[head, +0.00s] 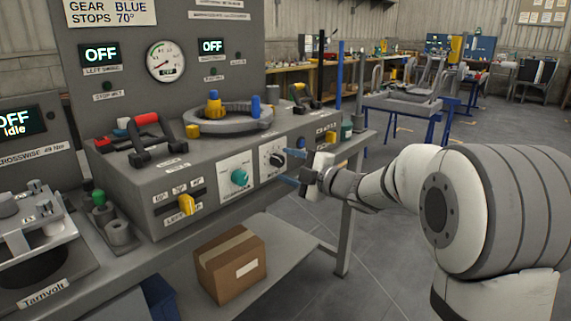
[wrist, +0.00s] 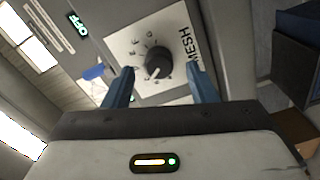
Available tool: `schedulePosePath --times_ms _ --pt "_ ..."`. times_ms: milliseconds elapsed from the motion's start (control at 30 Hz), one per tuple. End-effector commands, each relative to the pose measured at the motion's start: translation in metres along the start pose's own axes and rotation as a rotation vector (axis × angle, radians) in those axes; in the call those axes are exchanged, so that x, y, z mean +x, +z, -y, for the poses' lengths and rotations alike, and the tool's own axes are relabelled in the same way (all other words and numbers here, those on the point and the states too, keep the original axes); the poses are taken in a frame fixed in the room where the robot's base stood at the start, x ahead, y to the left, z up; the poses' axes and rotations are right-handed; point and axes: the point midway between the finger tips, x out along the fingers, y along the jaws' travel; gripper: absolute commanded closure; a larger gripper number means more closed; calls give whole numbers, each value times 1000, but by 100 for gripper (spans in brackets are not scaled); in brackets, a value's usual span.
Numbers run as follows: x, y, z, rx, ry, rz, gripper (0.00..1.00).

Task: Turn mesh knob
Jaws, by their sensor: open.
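The mesh knob (wrist: 158,66) is a round black dial on a white plate with markings around it and the word MESH beside it in the wrist view. In the head view the black knob (head: 277,159) sits on the front panel, right of the teal knob. My gripper (wrist: 159,80) is open, with its two blue fingers on either side of the knob and a gap to it on both sides. In the head view my gripper (head: 288,167) is just in front of the panel, its blue fingertips near the knob's plate. Whether the fingertips touch the panel cannot be told.
A teal knob (head: 239,177) and a yellow lever (head: 186,203) are on the same panel to the left. A red-topped handle (head: 146,121) and a ring gear (head: 228,121) are on top. A cardboard box (head: 230,266) stands on the shelf below. Displays read OFF.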

Motion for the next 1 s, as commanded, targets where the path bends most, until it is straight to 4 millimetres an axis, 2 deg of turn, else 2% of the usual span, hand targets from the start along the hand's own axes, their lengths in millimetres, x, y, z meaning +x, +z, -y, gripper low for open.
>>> schedulePosePath --times_ms 200,333,467,767,867,1000 --pt "-40 0 -2 1 1 4 48" --pt "-55 0 -1 1 0 3 48" --pt "-61 -1 0 1 0 0 48" --pt "-61 -1 -1 2 0 4 48" --pt "-64 0 -16 18 5 55 48" --pt "-79 5 -60 102 28 254 48"
